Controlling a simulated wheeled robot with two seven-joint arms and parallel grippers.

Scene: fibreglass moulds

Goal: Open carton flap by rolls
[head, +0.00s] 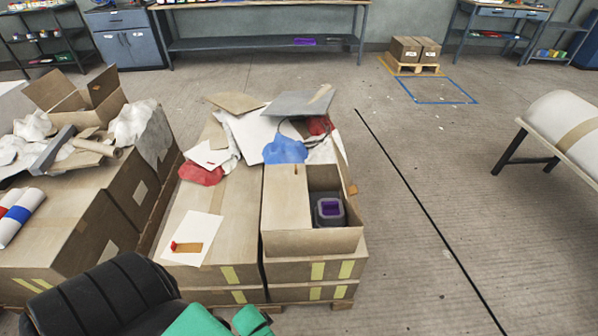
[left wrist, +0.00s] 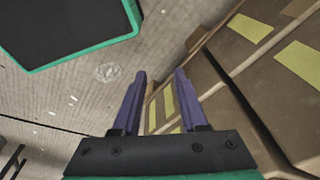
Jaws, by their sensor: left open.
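A brown carton (head: 312,243) with yellow tape stands on the near right of the carton stack in the head view. It has an opening at its right side, and a grey and purple item (head: 329,210) sits inside. A tan panel (head: 283,195) covers the left part of its top. Several white rolls with red and blue bands (head: 18,215) lie on the far-left cartons. My left gripper (left wrist: 160,75) is open, with two purple fingers and nothing between them, near taped carton sides in the left wrist view. Its fingers are not visible in the head view. My right gripper is not in view.
Loose cardboard, red and blue cloths (head: 285,150) and a grey sheet (head: 300,102) lie behind the opening. A white sheet (head: 193,238) lies on the neighbouring carton. A large white roll (head: 565,120) rests on a bench at right. The floor (head: 430,190) between is clear.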

